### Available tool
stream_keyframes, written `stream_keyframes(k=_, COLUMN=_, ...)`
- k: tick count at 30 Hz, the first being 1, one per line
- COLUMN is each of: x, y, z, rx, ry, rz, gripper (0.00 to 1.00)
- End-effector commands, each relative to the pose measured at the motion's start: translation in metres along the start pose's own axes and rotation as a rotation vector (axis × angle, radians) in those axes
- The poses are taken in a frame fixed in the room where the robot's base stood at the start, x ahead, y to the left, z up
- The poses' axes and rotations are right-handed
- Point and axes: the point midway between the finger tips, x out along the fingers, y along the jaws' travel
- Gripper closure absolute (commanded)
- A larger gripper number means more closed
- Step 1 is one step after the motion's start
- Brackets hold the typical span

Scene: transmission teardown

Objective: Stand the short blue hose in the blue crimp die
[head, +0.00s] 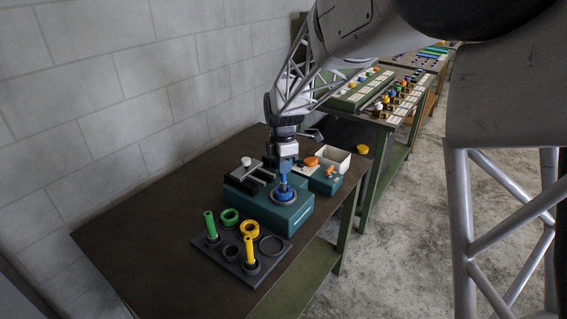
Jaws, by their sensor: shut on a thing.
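The short blue hose (284,181) hangs upright below my gripper (285,165), which is shut on its upper part. The blue crimp die (285,198) is a round blue ring on top of a teal box-shaped machine (305,214). The hose's lower end is at the middle of the ring in the head view. I cannot tell from this angle whether it is inside the die or just above it. The fingertips are small and partly merge with the blue hose.
A dark tray (227,262) in front holds an upright green hose (211,226), an upright yellow hose (250,250) and several rings. The table's left side is clear.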

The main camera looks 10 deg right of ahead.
Motion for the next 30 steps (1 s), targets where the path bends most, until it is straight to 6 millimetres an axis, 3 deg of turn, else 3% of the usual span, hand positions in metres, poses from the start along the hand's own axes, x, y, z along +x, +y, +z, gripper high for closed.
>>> stream_keyframes(k=30, x=0.022, y=0.0, z=0.0, rx=0.0, ry=0.0, rz=-0.001, gripper=1.0)
